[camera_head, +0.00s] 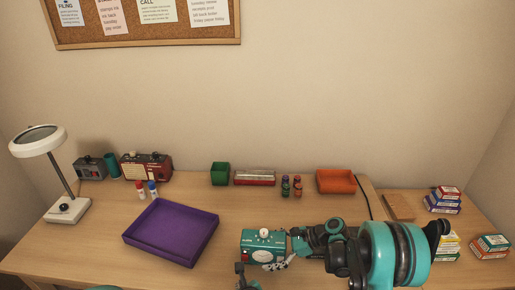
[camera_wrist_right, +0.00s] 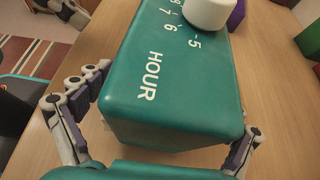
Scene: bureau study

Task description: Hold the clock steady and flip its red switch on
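The teal clock (camera_head: 263,232) stands near the table's front edge, with a white knob (camera_head: 264,233) on top and a pale dial on its front. In the right wrist view the clock (camera_wrist_right: 175,90) fills the middle, with "HOUR" and numbers on its top. My right gripper (camera_head: 289,252) is at the clock's right end. Its fingers (camera_wrist_right: 160,125) are spread, one on each side of that end; I see no clear grip. Part of my left gripper (camera_head: 241,271) shows just in front of the clock's left end; its opening is unclear.
A purple tray (camera_head: 128,238) lies left of the clock. Behind are a green box (camera_head: 220,174), a red-based case (camera_head: 254,178), small bottles and an orange tray (camera_head: 336,181).

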